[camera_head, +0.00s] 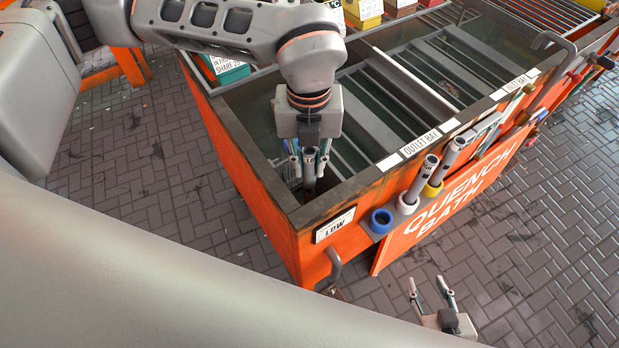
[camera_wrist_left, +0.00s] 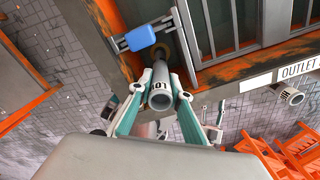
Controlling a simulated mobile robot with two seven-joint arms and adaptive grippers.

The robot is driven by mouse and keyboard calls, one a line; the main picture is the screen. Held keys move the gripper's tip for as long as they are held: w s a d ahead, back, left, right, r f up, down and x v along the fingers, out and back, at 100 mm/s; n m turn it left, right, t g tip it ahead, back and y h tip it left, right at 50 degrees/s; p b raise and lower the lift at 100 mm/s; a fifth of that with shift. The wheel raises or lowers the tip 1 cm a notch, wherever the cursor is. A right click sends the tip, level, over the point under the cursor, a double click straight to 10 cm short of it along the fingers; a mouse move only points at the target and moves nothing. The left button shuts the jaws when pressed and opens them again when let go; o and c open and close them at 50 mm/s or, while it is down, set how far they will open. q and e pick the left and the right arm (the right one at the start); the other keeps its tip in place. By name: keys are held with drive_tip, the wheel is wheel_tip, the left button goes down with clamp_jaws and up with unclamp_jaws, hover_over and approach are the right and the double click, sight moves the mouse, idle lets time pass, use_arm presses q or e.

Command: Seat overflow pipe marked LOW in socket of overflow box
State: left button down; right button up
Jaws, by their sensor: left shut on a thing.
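My left gripper (camera_head: 309,158) points down inside the near left corner of the tank and is shut on a grey overflow pipe (camera_head: 309,172). In the left wrist view the pipe (camera_wrist_left: 160,96) stands between the fingers, its open end towards the camera and a label starting "LO" on its side. A dark brownish ring (camera_wrist_left: 161,49) shows just beyond the pipe, perhaps part of the socket. The pipe's lower end is hidden, so I cannot tell whether it is in a socket. My right gripper (camera_head: 426,283) is open and empty at the bottom, outside the tank.
The orange tank's rim (camera_head: 345,190) runs close beside the left gripper. Outside it, a blue collar (camera_head: 382,220) is empty, while a white collar (camera_head: 408,204) and a yellow collar (camera_head: 432,189) hold pipes. A LOW sign (camera_head: 335,226) is on the tank. Slatted racks (camera_head: 375,115) fill the bath.

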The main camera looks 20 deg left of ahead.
sight(309, 151)
use_arm(q)
drive_tip(key=shift+f, duration=2.9)
drive_tip(key=shift+f, duration=0.15)
drive_tip(key=c, duration=1.9)
unclamp_jaws()
drive_tip(key=shift+w+r, duration=0.1)
drive_tip(key=shift+r, duration=0.45)
wheel_tip(309, 151, up, 11)
drive_tip(key=shift+r, duration=0.1)
